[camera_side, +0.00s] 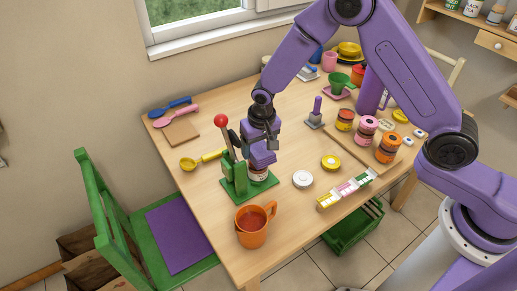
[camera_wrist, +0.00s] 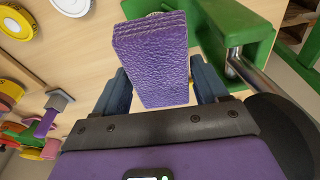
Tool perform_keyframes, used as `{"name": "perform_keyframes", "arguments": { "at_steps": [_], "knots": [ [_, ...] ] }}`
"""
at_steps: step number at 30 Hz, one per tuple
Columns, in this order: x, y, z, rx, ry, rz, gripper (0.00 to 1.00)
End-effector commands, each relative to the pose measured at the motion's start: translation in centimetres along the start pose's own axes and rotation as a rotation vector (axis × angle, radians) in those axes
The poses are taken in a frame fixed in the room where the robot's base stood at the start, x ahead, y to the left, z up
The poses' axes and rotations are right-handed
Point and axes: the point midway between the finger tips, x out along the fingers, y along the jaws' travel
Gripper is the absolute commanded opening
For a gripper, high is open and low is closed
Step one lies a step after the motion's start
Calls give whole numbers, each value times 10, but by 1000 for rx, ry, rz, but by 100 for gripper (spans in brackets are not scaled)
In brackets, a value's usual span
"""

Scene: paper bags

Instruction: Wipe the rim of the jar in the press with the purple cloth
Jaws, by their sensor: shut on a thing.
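The green press (camera_side: 236,186) stands near the table's left front edge, its lever with a red knob (camera_side: 221,120) raised. A small jar (camera_side: 258,174) sits in the press, mostly hidden under the cloth. My gripper (camera_side: 262,140) points down over the jar. It is shut on the folded purple cloth (camera_side: 263,157), which also fills the middle of the wrist view (camera_wrist: 150,60) between the two fingers (camera_wrist: 160,88). The cloth is right above the jar's top; I cannot tell whether it touches the rim. The press's green frame (camera_wrist: 236,20) shows at right in the wrist view.
An orange mug (camera_side: 252,228) of red liquid stands in front of the press. A yellow scoop (camera_side: 200,161) lies to its left. A white lid (camera_side: 303,179) and a yellow lid (camera_side: 331,162) lie to the right.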

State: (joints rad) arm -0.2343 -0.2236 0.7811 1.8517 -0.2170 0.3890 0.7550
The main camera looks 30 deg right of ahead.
Motion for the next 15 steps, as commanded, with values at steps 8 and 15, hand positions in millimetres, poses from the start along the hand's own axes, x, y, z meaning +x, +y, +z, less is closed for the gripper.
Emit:
{"name": "perform_keyframes", "arguments": {
  "at_steps": [8, 15],
  "knots": [
    [-24, 0, -4, 0, 2, -1, 48],
    [-45, 0, -7, 0, 2, -2, 48]
  ]
}}
